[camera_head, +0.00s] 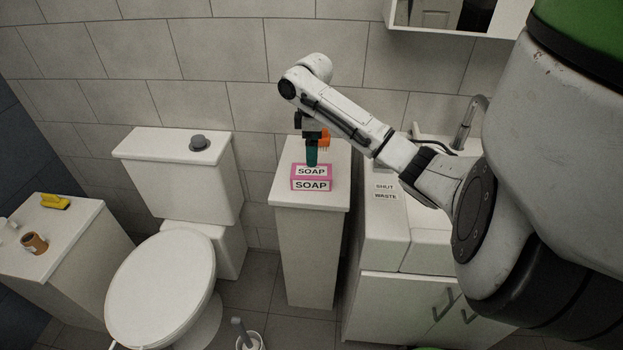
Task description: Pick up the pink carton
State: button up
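The pink carton (311,185) is a small box with white labels reading "SOAP" on its top and front. It sits on top of a narrow white pedestal cabinet (330,200) in the middle of the head view. My gripper (311,160) points down from the end of my arm, directly over or just behind the carton's top. A dark teal finger shows there, with an orange part beside it. The fingertips are partly hidden at the carton, so I cannot tell whether they touch it or how far apart they are.
A white toilet (163,285) stands left of the pedestal. A sink cabinet (400,290) stands close on the right, with a tap (466,120) and "SHUT" and "WASTE" labels. At far left, a low cabinet (75,230) holds a yellow object (55,203) and a brown cup (34,243).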

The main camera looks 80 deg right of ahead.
aim_at(314, 171)
notch_tip(314, 171, down, 5)
jog(key=shift+r, duration=0.2)
jog(key=f, duration=0.4)
jog(key=shift+s+a+f+p, duration=0.3)
jog(key=shift+a+p, duration=0.05)
jog(key=shift+f, duration=0.5)
jog(key=shift+c, duration=0.5)
jog(key=c, duration=0.9)
